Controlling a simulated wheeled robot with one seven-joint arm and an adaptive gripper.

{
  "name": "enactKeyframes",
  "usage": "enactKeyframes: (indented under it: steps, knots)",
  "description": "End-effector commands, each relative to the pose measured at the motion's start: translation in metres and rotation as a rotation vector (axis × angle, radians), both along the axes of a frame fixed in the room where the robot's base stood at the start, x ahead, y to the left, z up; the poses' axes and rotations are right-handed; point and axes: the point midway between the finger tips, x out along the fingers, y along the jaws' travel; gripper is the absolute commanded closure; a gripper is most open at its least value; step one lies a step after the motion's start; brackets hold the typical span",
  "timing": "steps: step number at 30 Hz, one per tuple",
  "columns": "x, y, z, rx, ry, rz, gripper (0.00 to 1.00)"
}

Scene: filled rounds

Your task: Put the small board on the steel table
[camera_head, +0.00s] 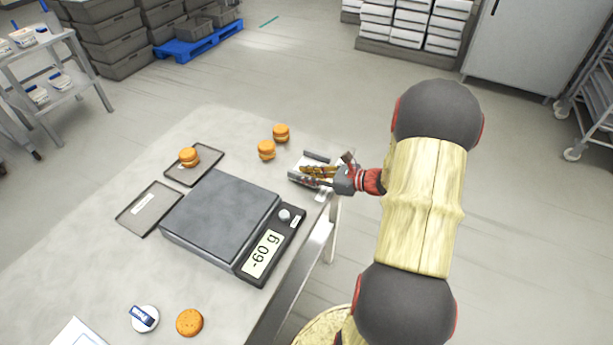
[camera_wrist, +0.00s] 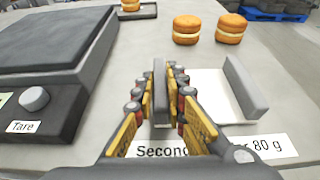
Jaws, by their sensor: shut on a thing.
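A small whitish board with two upright grey bars lies at the far right corner of the grey-topped table (camera_head: 90,260). My gripper (camera_head: 316,174) reaches in from the right in the head view. In the wrist view my gripper (camera_wrist: 161,92) is shut on the board's left grey bar, with the other bar standing free to the right. The board looks to be resting on or very close to the table top; I cannot tell which.
A scale (camera_head: 220,210) with an empty platform reads -60 g. Two dark trays (camera_head: 150,208) lie left of it, one holding a filled round (camera_head: 189,156). Two filled rounds (camera_head: 266,150) stand near the board.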

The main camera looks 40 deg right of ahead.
Motion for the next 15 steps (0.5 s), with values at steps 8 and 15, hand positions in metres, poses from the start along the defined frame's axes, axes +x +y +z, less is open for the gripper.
enactKeyframes:
  steps: [8,15]
  knots:
    - [-0.0001,0.0001,-0.0028,0.001,0.0,0.0,0.77]
    - [-0.0001,0.0002,-0.0028,0.001,0.0,0.0,0.69]
